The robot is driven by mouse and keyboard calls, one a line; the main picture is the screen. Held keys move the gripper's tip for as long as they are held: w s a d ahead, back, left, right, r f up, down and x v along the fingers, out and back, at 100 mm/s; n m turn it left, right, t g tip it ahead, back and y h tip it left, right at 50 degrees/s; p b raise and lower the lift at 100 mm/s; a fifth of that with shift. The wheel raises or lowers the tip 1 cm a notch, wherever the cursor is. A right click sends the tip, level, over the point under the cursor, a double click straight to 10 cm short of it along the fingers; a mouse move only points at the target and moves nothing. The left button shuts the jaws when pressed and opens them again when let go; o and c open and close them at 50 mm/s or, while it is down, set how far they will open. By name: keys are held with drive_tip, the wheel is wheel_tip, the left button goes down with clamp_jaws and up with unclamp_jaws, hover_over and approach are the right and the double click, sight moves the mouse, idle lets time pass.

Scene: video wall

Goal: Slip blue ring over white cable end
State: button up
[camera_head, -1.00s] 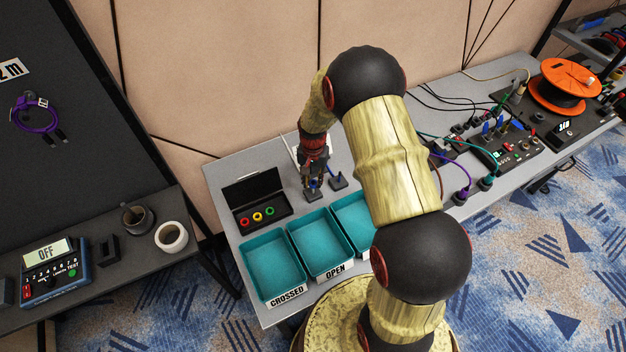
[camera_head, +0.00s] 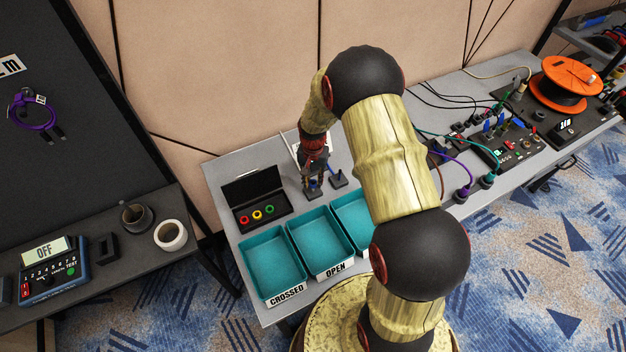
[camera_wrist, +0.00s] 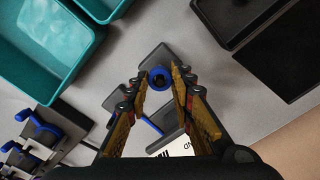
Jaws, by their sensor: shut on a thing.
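An open black case (camera_head: 256,203) with red, yellow and green rings stands left of the gripper. Teal trays (camera_head: 272,268) line the bench front. A small dark stand (camera_head: 338,179) is close on the right. A white card (camera_wrist: 178,146) sits near the fingers.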

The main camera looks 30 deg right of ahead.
drive_tip(key=o, duration=0.8)
wheel_tip(320, 180, up, 12)
idle(0.6)
idle(0.4)
